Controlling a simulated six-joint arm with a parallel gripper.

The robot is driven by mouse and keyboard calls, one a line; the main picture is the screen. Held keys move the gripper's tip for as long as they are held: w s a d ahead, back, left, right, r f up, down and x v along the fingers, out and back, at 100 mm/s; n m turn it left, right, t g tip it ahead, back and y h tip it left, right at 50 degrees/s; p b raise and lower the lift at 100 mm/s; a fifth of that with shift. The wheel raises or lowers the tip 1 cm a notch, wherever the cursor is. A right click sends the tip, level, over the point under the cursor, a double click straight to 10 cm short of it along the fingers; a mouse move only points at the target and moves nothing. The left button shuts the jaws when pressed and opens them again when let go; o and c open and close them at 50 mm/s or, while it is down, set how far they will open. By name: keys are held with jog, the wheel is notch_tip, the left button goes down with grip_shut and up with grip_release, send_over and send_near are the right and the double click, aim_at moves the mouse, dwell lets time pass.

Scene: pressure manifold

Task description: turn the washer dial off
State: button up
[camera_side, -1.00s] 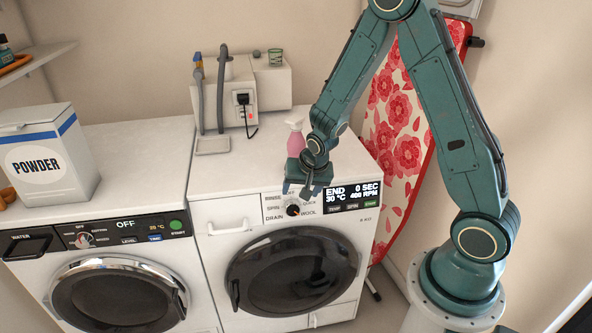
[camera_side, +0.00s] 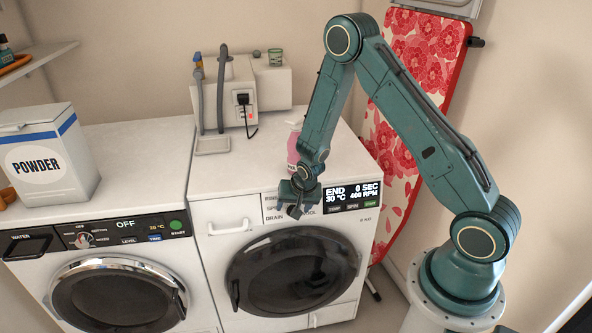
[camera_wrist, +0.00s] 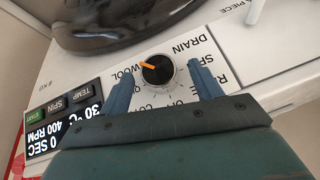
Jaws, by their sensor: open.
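The washer dial (camera_wrist: 157,70) is a round black knob with an orange pointer and a silver rim. In the wrist view, the pointer aims up-left, toward the gap between the WOOL and DRAIN labels. Other labels are partly hidden by my gripper. My gripper (camera_wrist: 158,72) is open, one finger on each side of the dial; I cannot tell whether they touch it. In the side view, my gripper (camera_side: 295,210) is at the right washer's panel and hides the dial. The right washer (camera_side: 212,211) shows END, 0 SEC, 30 °C and 400 RPM on its display (camera_side: 351,196).
A second washer (camera_side: 25,265) stands to the left, its display reading OFF. A pink spray bottle (camera_side: 293,150) stands behind my forearm on the right washer. A powder box (camera_side: 45,160) is at left. An ironing board (camera_side: 405,130) leans at right.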

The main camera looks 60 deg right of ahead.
jog(key=shift+w+d+f, duration=0.1)
jog(key=shift+w+f, duration=0.05)
jog(key=shift+f, duration=0.3)
jog(key=shift+c, duration=0.2)
jog(key=c, duration=0.9)
jog(key=shift+c, duration=0.2)
